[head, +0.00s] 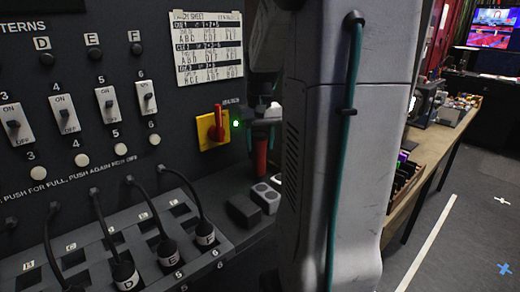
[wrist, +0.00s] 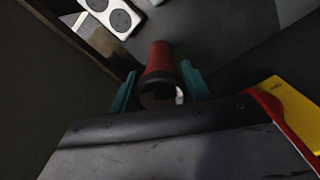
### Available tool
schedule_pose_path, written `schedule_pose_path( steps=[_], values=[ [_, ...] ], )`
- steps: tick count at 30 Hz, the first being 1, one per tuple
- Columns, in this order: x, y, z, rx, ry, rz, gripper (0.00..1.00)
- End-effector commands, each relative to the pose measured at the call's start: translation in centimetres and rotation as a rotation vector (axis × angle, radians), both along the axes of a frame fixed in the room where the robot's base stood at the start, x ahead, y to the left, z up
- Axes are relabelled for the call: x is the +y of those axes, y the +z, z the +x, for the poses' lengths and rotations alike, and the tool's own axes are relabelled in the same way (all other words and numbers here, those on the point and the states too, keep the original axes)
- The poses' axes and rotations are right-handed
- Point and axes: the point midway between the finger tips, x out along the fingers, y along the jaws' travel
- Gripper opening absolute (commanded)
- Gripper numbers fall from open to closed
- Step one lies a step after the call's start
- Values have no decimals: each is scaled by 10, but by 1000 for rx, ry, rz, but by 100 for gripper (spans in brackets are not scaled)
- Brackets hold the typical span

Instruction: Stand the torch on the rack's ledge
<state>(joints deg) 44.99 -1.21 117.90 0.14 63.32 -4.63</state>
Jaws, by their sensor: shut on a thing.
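The torch (wrist: 160,62) is red with a dark end. It sits between the two teal fingers of my gripper (wrist: 160,86) in the wrist view. In the head view its red body (head: 261,158) hangs roughly upright below my gripper (head: 262,127), partly hidden by my arm. The rack's ledge (head: 217,184) is the dark shelf at the foot of the panel. The torch is over or near the ledge's right part. I cannot tell whether its lower end touches the ledge.
A black block (head: 243,210) and a pale box with dark round spots (head: 266,197) stand close by. A red rotary switch on a yellow plate (head: 212,130) juts from the panel, left of my gripper. Plugged cables (head: 185,190) fill the lower left. My arm blocks the middle.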

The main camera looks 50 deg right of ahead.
Motion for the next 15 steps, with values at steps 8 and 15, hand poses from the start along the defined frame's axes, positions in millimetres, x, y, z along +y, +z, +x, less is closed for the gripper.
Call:
schedule_pose_path(
  steps=[8,15],
  values=[
    [-1,-22,0,0,-1,0,13],
    [-1,-25,-1,1,-2,1,13]
  ],
)
